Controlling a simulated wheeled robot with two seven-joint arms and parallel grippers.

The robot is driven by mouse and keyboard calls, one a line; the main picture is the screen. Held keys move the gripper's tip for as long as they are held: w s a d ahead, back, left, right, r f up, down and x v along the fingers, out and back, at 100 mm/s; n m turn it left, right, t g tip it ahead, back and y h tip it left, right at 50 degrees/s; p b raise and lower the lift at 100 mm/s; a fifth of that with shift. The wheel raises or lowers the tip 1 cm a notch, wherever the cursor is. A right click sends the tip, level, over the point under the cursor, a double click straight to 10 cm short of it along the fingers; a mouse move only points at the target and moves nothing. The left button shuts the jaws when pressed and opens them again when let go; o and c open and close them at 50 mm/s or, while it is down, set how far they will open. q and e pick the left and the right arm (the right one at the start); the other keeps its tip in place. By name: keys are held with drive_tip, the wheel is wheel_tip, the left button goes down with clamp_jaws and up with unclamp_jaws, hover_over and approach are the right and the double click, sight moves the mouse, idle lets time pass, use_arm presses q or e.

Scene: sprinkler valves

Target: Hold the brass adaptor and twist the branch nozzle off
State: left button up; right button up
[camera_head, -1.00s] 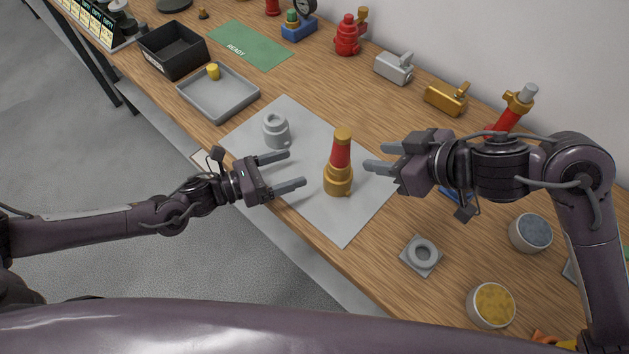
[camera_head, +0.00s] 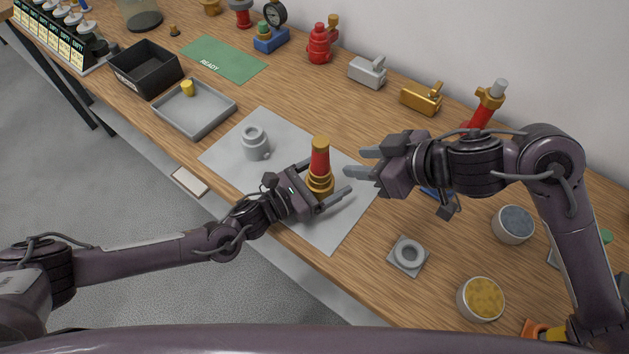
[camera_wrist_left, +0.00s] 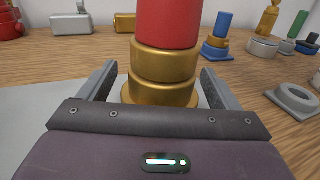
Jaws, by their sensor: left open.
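The branch nozzle (camera_head: 320,161) is red with a brass tip and stands upright on the brass adaptor (camera_head: 320,184), on the grey mat. In the left wrist view the brass adaptor (camera_wrist_left: 164,77) sits between my left fingers, with the red nozzle (camera_wrist_left: 167,22) above it. My left gripper (camera_head: 327,184) is open around the adaptor, with a gap showing on each side. Its far finger is partly hidden in the head view. My right gripper (camera_head: 362,163) is open and empty, just right of the nozzle, its fingers pointing left towards it.
A grey fitting (camera_head: 255,144) stands on the grey mat (camera_head: 330,232) left of the nozzle. A grey tray (camera_head: 215,113) and black bin (camera_head: 146,75) lie further left. A grey ring block (camera_head: 408,256) and bowls (camera_head: 481,299) are at the right. Valves line the wall side.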

use_arm(q)
drive_tip(key=shift+d, duration=0.1)
drive_tip(key=shift+c, duration=0.4)
drive_tip(key=c, duration=1.2)
drive_tip(key=o, duration=0.7)
drive_tip(key=c, duration=0.6)
drive_tip(key=shift+o, duration=0.2)
